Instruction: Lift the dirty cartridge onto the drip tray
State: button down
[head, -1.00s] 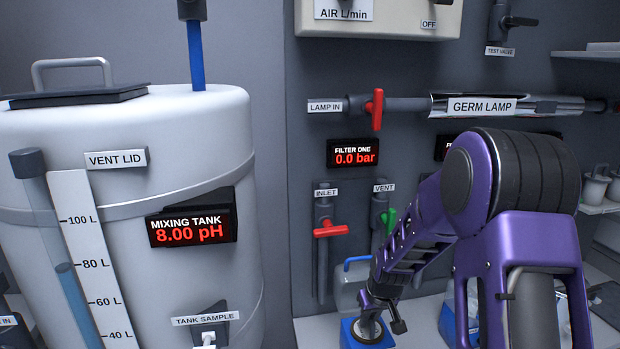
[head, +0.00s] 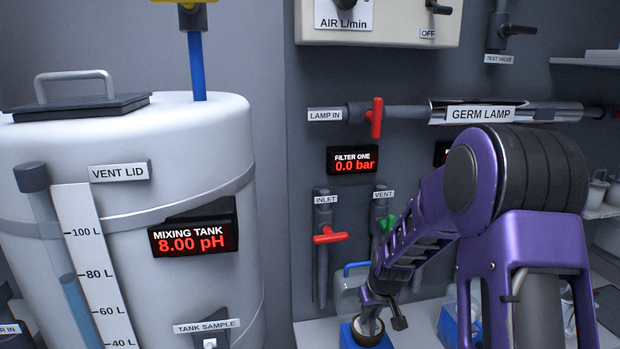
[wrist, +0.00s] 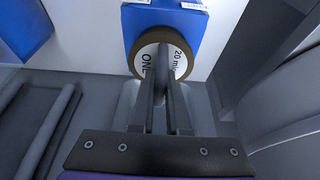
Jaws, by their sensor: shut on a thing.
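The dirty cartridge (wrist: 150,68) has a round pale end with a brown rim and lettering reading "20 mi" and "ONE", partly covered by my fingers. It sits at a blue block (wrist: 165,14) in the wrist view. I cannot tell whether it is inside the block or just in front of it. My gripper (wrist: 165,75) is shut on the cartridge at the middle of its end. In the head view the cartridge (head: 368,332) shows small at the blue block (head: 349,335), below my forearm. I cannot make out the drip tray for certain.
A red inlet valve (head: 330,238) and a green vent valve (head: 388,223) are on the wall above. The white mixing tank (head: 120,200) fills the left. A second blue block (wrist: 22,28) shows in the wrist view.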

jog(key=shift+r+p, duration=0.95)
jog(key=shift+r, duration=3.45)
